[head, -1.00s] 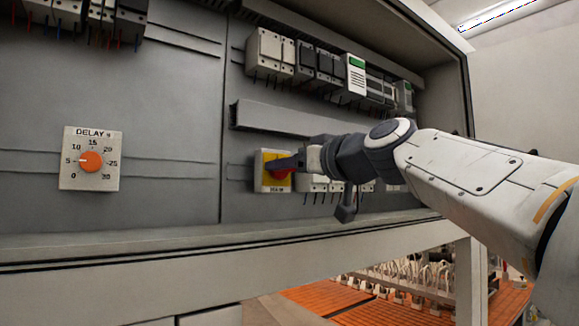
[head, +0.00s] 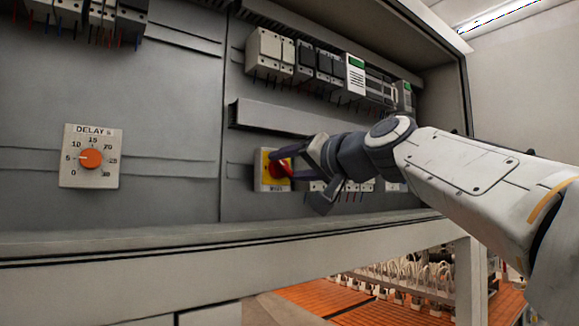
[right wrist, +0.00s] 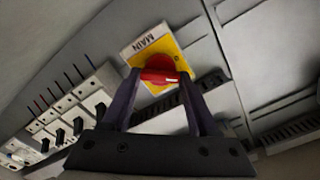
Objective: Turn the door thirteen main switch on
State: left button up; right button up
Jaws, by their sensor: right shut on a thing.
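The main switch is a red rotary knob (head: 277,171) on a yellow plate (head: 265,182) in a light frame, low on the right-hand back panel in the head view. In the right wrist view the red knob (right wrist: 160,69) stands out from the yellow plate (right wrist: 172,46), with a label reading MAIN. My right gripper (right wrist: 160,79) has one finger on each side of the knob's bar and is shut on it. In the head view my right gripper (head: 284,163) covers part of the knob. My left gripper is not in view.
A DELAY dial (head: 90,158) with an orange knob is on the left panel. A row of modules (head: 325,68) is above the switch, with a grey duct (head: 275,118) between. More breakers (right wrist: 75,110) with wires sit close beside the gripper in the right wrist view.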

jog(key=m, duration=0.5)
jog(key=shift+d+m+p, duration=0.1)
jog(key=shift+m+p, duration=0.2)
jog(key=shift+w+f+m+p, duration=0.1)
jog(key=shift+m+p, duration=0.3)
jog(key=shift+m, duration=1.9)
jog(key=o, duration=1.4)
jog(key=shift+f, duration=0.1)
jog(key=shift+s+d+b, duration=0.2)
jog(key=shift+s+b, duration=0.1)
jog(key=shift+b+v, duration=2.2)
jog(key=shift+v, duration=2.65)
